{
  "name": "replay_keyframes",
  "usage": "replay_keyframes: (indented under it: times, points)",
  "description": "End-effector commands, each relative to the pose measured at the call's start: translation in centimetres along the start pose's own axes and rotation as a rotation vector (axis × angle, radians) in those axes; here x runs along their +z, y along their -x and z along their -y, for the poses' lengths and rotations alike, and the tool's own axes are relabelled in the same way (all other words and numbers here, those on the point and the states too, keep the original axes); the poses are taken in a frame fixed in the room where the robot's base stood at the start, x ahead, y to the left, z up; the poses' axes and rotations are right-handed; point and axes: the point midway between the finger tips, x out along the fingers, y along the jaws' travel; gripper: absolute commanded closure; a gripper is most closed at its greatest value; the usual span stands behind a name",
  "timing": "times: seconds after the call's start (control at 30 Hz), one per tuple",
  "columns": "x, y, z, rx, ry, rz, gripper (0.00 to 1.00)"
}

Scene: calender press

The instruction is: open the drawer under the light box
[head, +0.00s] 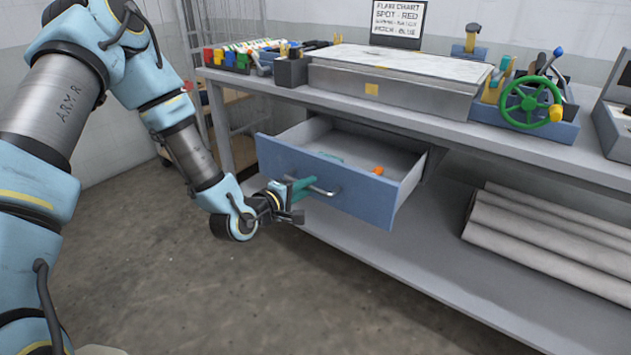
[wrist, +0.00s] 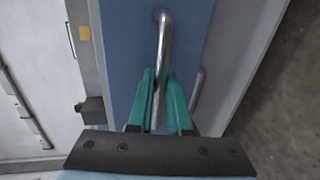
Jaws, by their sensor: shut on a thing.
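The blue-fronted drawer (head: 335,178) under the light box (head: 392,78) stands well out from the bench. Small items, one of them orange, lie inside it. My gripper (head: 305,188) is shut on the drawer's metal handle (head: 322,190) at the front. In the wrist view, the green fingers of my gripper (wrist: 162,95) sit on both sides of the handle bar (wrist: 163,42), against the blue drawer front (wrist: 125,50). The far end of the drawer is hidden under the bench top.
The bench top (head: 440,130) holds a row of coloured containers (head: 225,58) at left and a green handwheel (head: 530,102) at right. Grey rolls (head: 545,230) lie on the lower shelf. The floor (head: 300,290) in front is clear.

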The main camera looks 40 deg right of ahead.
Motion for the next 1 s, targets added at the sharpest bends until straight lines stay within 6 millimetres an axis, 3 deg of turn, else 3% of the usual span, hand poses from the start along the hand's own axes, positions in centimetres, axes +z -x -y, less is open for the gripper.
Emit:
replay_keyframes:
  times: [0.57,0.6,0.8,0.87,1.0]
  points:
    - [0.0,0.81,0.19,-0.001,-0.001,0.0,1.0]
    - [0.0,0.81,0.19,-0.001,-0.001,0.0,0.82]
    - [0.0,0.8,0.18,0.0,0.0,0.0,0.59]
    - [0.0,0.8,0.18,0.0,0.0,0.0,0.53]
    - [0.0,0.79,0.17,0.0,0.0,0.0,0.53]
